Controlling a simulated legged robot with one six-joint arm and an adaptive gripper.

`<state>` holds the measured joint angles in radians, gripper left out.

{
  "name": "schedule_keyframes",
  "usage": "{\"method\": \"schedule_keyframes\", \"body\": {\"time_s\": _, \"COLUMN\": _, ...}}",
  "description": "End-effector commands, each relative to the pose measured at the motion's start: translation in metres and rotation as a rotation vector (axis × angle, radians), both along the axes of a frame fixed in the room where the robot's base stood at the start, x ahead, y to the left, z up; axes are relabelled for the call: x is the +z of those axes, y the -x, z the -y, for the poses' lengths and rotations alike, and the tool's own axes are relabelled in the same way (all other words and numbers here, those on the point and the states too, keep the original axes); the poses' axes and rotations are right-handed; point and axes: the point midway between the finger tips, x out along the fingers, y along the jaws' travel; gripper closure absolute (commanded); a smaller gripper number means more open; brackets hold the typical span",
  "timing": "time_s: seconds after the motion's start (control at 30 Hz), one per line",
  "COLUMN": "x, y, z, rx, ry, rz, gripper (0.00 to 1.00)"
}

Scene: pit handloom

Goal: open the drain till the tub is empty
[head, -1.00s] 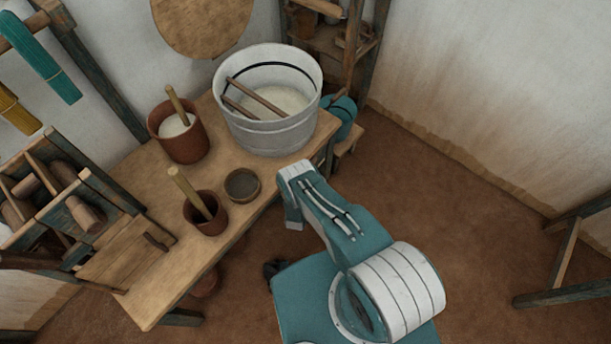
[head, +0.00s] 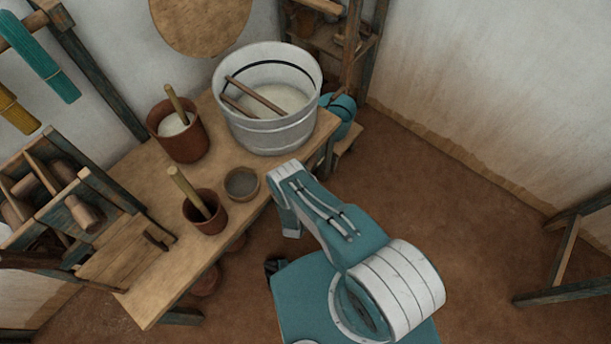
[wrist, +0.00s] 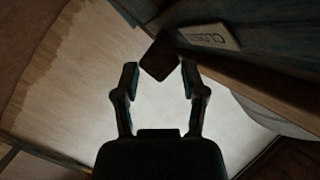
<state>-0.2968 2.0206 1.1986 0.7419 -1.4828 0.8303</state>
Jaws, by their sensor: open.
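The white tub (head: 268,132) stands on the far right end of the wooden table, with pale liquid inside and wooden sticks across it. In the wrist view, my gripper (wrist: 160,84) is open and nothing is between its pads. A dark, blocky piece (wrist: 160,57) lies just beyond the fingertips, in line with the gap; I cannot tell whether it is the drain handle. Beside it, a pale label (wrist: 209,37) with letters starting "CL" sits on a dark bluish board. In the head view, my arm hides most of the gripper, and no drain shows.
A brown pot with pale contents (head: 180,147), a smaller brown pot (head: 213,224) and a small bowl (head: 242,184) stand on the table (head: 150,297). A teal rounded object (head: 342,112) is beside the tub.

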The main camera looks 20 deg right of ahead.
Motion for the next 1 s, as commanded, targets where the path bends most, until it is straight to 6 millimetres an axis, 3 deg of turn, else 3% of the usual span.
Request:
{"method": "schedule_keyframes", "body": {"time_s": 0.2, "x": 0.006, "y": 0.043, "z": -0.022, "rx": 0.006, "ry": 0.003, "rz": -0.004, "gripper": 0.45}}
{"method": "schedule_keyframes", "body": {"time_s": 0.4, "x": 0.01, "y": 0.067, "z": -0.033, "rx": 0.003, "ry": 0.001, "rz": -0.002, "gripper": 0.45}}
{"method": "schedule_keyframes", "body": {"time_s": 0.77, "x": 0.011, "y": 0.073, "z": -0.035, "rx": -0.001, "ry": 0.0, "rz": 0.0, "gripper": 0.45}}
{"method": "schedule_keyframes", "body": {"time_s": 0.83, "x": 0.011, "y": 0.073, "z": -0.035, "rx": 0.0, "ry": 0.001, "rz": -0.002, "gripper": 0.67}}
{"method": "schedule_keyframes", "body": {"time_s": 0.9, "x": 0.012, "y": 0.069, "z": -0.033, "rx": 0.01, "ry": 0.012, "rz": -0.018, "gripper": 0.99}}
{"method": "schedule_keyframes", "body": {"time_s": 1.0, "x": 0.013, "y": 0.056, "z": -0.03, "rx": 0.065, "ry": 0.06, "rz": -0.087, "gripper": 1.0}}
